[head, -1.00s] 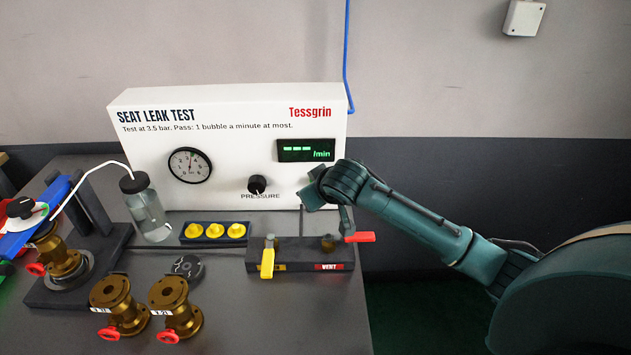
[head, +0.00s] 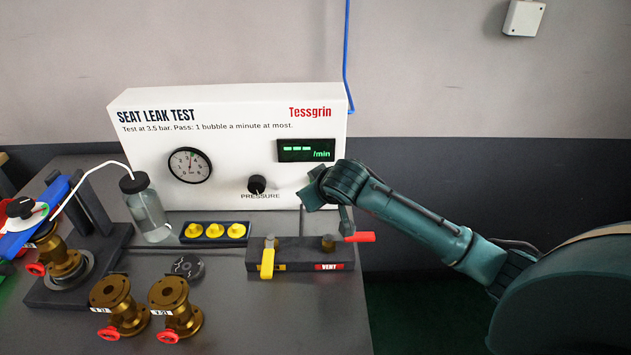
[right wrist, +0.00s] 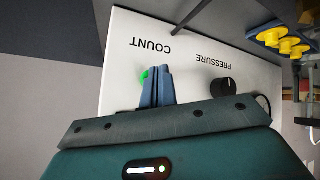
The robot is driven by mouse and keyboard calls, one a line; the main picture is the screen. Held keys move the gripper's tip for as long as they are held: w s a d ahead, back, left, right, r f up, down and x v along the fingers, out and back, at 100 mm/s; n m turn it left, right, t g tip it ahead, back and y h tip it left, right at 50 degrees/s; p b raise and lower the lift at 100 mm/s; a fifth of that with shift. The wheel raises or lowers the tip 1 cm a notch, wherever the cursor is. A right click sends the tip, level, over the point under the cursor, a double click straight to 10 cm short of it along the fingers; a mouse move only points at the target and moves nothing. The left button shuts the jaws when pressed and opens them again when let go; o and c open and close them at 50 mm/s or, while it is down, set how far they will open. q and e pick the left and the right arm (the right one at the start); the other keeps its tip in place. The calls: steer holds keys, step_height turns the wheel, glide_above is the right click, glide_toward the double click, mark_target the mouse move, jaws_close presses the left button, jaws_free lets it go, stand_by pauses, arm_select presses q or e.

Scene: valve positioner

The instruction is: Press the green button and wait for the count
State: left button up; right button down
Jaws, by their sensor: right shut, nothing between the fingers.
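The green button (right wrist: 146,76) shows in the right wrist view under the word COUNT on the white test panel (right wrist: 125,85). My right gripper (right wrist: 158,72) is shut and empty, its blue fingertips at the button and covering part of it. I cannot tell whether they touch it. In the head view my right gripper (head: 308,196) is at the panel's lower right, and the button is hidden behind it. The display (head: 306,150) shows green dashes and "/min".
The black pressure knob (head: 257,185) is left of my right gripper. Below are a valve block (head: 300,254) with yellow and red (head: 360,237) levers and a tray of yellow caps (head: 215,232). Brass valves (head: 111,295) and a bubble bottle (head: 147,212) stand to the left.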

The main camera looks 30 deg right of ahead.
stand_by(0.6)
steer(key=shift+w+d+p, duration=0.2)
steer(key=shift+w+p, duration=0.15)
steer(key=shift+w, duration=0.05)
steer(key=shift+w+d, duration=0.2)
steer(key=shift+w, duration=0.2)
stand_by(0.7)
steer(key=shift+s+a+p, duration=0.4)
steer(key=shift+s+p, duration=0.4)
steer(key=shift+p, duration=0.15)
